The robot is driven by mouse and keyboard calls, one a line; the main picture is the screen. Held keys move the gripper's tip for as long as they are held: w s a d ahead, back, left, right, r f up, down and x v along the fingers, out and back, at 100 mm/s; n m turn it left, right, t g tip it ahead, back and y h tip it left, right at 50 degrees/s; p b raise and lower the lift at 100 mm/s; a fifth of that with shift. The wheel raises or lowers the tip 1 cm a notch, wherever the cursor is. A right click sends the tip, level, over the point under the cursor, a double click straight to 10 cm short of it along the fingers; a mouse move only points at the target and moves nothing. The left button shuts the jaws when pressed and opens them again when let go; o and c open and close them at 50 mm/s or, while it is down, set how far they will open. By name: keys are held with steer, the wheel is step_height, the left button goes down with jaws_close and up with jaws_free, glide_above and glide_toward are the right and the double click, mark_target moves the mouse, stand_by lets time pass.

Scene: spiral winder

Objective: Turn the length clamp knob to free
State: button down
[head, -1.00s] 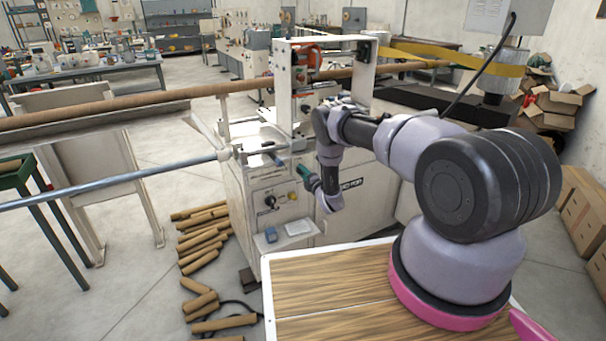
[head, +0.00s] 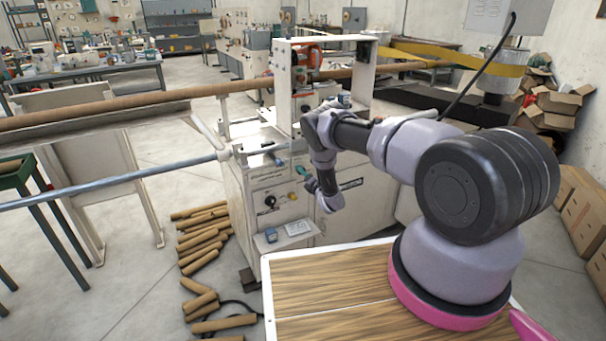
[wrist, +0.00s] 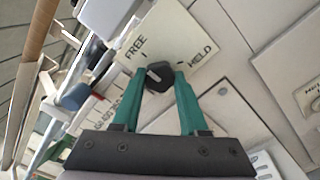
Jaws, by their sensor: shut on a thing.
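The length clamp knob (wrist: 158,75) is dark and faceted, with a pale pointer mark on its left side. It sits on a cream label plate (wrist: 186,44) in the wrist view, with FREE printed to its left and HELD to its right. My gripper (wrist: 159,83) has teal fingers on both sides of the knob and is shut on it. The mark lies on the FREE side of the knob, but its exact aim is hard to tell. In the head view my gripper (head: 301,171) is at the front of the white winder (head: 241,205); I cannot make out the knob there.
A small shelf (head: 288,237) juts out below the gripper. Cardboard tubes (head: 202,240) lie on the floor to the left. A long metal rod (head: 110,180) reaches the machine.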

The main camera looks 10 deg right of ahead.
steer(key=shift+f, duration=0.1)
steer(key=shift+c, duration=2.2)
jaws_free()
steer(key=v, duration=1)
steer(key=shift+s, duration=0.4)
steer(key=shift+d, duration=0.1)
